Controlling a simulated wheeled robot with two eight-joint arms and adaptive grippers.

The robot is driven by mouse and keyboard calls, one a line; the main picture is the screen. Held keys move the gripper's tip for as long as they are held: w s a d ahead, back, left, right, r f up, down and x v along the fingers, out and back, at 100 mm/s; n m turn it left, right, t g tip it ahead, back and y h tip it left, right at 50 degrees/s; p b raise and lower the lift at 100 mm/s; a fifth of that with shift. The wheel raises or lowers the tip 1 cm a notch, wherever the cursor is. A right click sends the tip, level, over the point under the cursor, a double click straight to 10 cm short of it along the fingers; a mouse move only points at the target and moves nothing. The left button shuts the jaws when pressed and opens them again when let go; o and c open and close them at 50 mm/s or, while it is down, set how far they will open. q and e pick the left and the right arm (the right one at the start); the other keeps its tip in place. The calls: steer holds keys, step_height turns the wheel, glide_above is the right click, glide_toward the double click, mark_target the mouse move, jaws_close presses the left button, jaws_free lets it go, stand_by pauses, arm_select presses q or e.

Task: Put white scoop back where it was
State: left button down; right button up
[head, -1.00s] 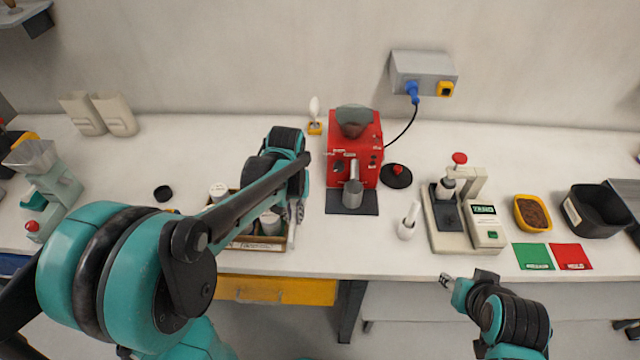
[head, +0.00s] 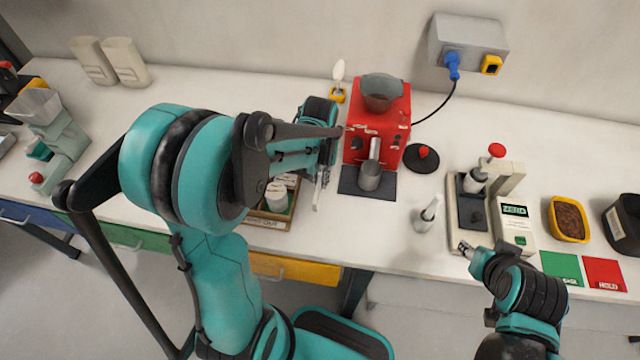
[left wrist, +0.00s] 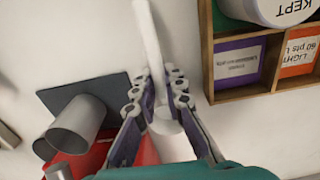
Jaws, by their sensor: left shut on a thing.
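My left gripper (head: 322,178) is shut on the white scoop (left wrist: 149,35), over the table between the wooden box and the red machine. In the left wrist view, the scoop's pale handle runs up between the fingers (left wrist: 158,100), and its rounded white end (left wrist: 170,135) lies just below them. In the head view, a thin white part (head: 318,197) shows under the gripper; the arm hides the rest. My right gripper (head: 466,249) is by the front of the grey-white device (head: 517,232), small, and its jaws cannot be judged.
A white holder with a stick (head: 426,217) stands on the right. A white bulb-shaped object (head: 339,72) stands behind.

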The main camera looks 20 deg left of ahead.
arm_select(q)
steer(key=shift+f, duration=0.9)
steer(key=c, duration=2)
jaws_free()
steer(key=shift+f+b, duration=0.2)
steer(key=shift+b, duration=0.15)
steer(key=o, duration=0.4)
steer(key=shift+r, duration=0.15)
